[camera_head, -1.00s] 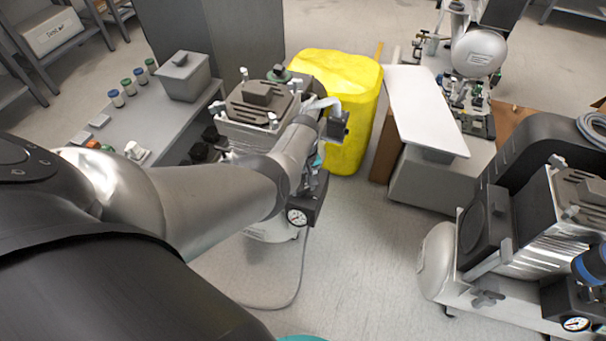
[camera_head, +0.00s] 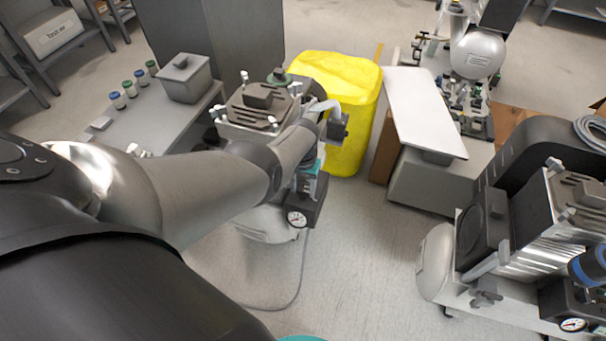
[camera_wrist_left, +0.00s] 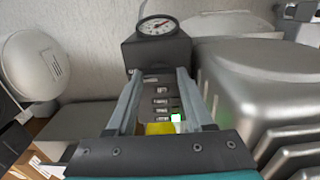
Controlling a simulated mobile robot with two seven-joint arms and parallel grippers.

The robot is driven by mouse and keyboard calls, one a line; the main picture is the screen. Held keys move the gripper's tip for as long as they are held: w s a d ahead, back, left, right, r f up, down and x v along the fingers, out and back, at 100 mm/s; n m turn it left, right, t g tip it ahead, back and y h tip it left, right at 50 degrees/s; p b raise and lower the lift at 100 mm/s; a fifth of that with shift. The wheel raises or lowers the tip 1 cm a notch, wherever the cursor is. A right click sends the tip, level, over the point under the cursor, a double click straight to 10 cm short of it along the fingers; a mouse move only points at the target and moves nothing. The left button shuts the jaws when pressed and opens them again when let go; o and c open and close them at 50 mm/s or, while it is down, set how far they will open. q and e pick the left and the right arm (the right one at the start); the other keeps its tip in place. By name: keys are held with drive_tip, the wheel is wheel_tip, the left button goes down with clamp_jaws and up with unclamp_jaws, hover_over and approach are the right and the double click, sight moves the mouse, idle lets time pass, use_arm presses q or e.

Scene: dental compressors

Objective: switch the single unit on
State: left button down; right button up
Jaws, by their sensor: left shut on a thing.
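The single unit is a compressor with a ribbed dark head (camera_head: 258,105) and a pale tank (camera_head: 268,224) in the middle of the head view. Its dark switch box (camera_head: 307,204) carries a round pressure gauge (camera_head: 296,218). My left gripper (camera_head: 311,180) is at this box, partly hidden by my own arm. In the left wrist view, the fingers of my left gripper (camera_wrist_left: 160,75) lie on both sides of a dark labelled part (camera_wrist_left: 160,92) below the gauge (camera_wrist_left: 157,25) and are shut on it. A small green patch (camera_wrist_left: 176,117) shows beside it. The switch's position cannot be told. My right gripper is out of view.
A yellow bin (camera_head: 340,75) stands close behind the unit. A grey bench (camera_head: 140,125) with vials and a grey box (camera_head: 185,78) is at the left. A larger compressor (camera_head: 525,235) stands at the right. A white board (camera_head: 425,110) lies behind. Floor between the compressors is clear.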

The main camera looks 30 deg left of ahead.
use_arm(q)
drive_tip(key=shift+s, duration=0.1)
idle(0.4)
drive_tip(key=c, duration=0.7)
unclamp_jaws()
drive_tip(key=o, duration=0.4)
